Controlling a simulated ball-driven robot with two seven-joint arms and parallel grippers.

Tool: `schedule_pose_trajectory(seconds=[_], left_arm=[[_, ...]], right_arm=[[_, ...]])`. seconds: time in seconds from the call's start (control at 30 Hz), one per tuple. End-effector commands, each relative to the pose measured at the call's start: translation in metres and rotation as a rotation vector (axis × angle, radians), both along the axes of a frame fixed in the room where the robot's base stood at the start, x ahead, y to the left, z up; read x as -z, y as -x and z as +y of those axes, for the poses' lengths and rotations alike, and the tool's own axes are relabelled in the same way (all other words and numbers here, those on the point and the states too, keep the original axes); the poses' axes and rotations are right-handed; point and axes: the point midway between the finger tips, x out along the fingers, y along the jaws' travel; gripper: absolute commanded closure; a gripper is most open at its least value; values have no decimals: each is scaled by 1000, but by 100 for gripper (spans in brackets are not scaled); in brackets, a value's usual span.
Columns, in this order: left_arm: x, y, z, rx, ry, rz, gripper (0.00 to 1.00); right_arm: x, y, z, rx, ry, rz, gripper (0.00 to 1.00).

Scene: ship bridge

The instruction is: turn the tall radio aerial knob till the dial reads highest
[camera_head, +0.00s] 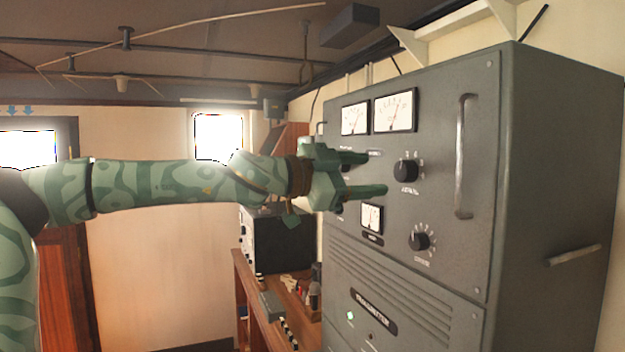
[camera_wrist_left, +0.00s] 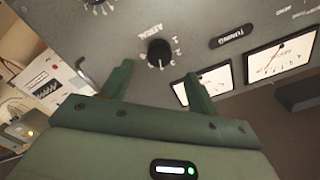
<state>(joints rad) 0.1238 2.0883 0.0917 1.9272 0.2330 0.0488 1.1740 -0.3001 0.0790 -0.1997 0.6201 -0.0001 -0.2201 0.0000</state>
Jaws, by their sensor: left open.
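The black aerial knob (camera_head: 405,171) sits on the front of the grey transmitter cabinet (camera_head: 475,85), under the right upper dial (camera_head: 395,110). In the left wrist view the knob (camera_wrist_left: 159,53), labelled AERIAL, stands just beyond and roughly between my fingertips. My left gripper (camera_head: 377,174) reaches in from the left, open and empty, its two fingers pointing at the knob. It also shows in the left wrist view (camera_wrist_left: 160,70). The fingers look apart from the knob. The left upper dial (camera_head: 355,118) is beside the right one. Exact readings are too small to tell.
A lower black knob (camera_head: 419,240), a small dial (camera_head: 372,218) and a tall vertical handle (camera_head: 465,155) are on the same panel. A wooden desk (camera_head: 244,275) with a black box (camera_head: 280,240) stands left of the cabinet. My gripper hides part of the panel's left side.

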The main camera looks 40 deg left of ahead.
Motion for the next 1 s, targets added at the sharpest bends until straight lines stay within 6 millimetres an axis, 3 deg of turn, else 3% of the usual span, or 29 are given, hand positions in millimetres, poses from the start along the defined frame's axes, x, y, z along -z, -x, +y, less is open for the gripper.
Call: schedule_pose_trajectory(seconds=[0.3, 0.5, 1.0], left_arm=[[2, 55, 22, -2, -4, -4, 40], [1, 82, 34, -2, -3, -3, 40], [1, 92, 38, 0, -1, 0, 40]], right_arm=[[19, 1, 0, 0, 1, 2, 64], [28, 1, 0, 0, 0, 3, 64], [29, 1, 0, -1, 0, 3, 64]])
